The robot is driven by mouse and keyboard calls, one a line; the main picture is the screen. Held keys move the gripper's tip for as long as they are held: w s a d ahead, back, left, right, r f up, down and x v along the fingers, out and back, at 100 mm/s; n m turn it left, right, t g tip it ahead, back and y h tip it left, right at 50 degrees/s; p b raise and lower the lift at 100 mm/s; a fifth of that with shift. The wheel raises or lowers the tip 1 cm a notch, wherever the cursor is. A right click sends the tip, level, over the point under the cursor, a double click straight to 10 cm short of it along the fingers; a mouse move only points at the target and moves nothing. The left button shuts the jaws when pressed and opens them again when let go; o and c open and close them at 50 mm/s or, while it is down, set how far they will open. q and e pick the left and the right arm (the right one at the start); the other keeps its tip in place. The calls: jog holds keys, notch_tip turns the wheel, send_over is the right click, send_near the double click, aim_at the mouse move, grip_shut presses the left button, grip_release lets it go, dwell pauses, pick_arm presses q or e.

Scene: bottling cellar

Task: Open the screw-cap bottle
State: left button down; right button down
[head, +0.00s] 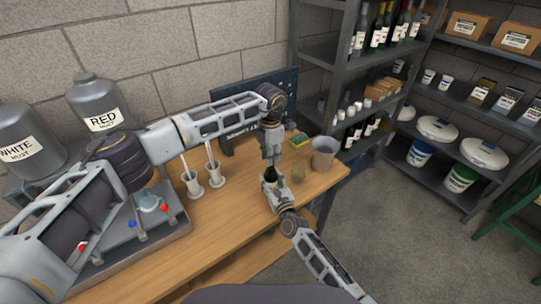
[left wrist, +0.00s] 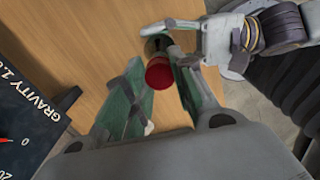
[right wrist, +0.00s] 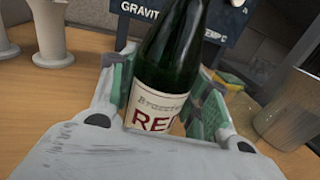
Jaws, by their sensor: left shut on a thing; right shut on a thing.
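The dark green bottle (head: 270,173) is at the front right of the wooden table, its cream label reading RED in the right wrist view (right wrist: 168,85). My right gripper (head: 276,196) holds the bottle's body from the front, a finger on each side. My left gripper (head: 271,158) comes down from above onto the bottle's top. In the left wrist view its fingers close around the red cap (left wrist: 160,75). The bottle's neck below the cap is mostly hidden there. The cap is out of the right wrist view, so I cannot tell whether it is loose.
A clear glass (head: 298,173) and a grey metal bucket (head: 325,154) stand right of the bottle. A yellow-green sponge (head: 299,140) lies behind. White stands (head: 215,173) and a dark gauge board (head: 255,100) are left and behind. Loaded shelves (head: 345,85) are beyond.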

pick_arm(q)
jog(key=n, duration=0.3)
jog(key=shift+n, duration=0.4)
jog(key=n, duration=0.3)
jog(key=shift+n, duration=0.4)
jog(key=n, duration=0.6)
jog(key=shift+w+n, duration=0.1)
jog(key=shift+n, duration=0.3)
jog(key=n, duration=0.6)
jog(key=shift+r+n, duration=0.1)
jog(key=shift+n, duration=0.3)
jog(key=n, duration=0.4)
jog(key=shift+n, duration=1.7)
jog(key=shift+r, duration=1.1)
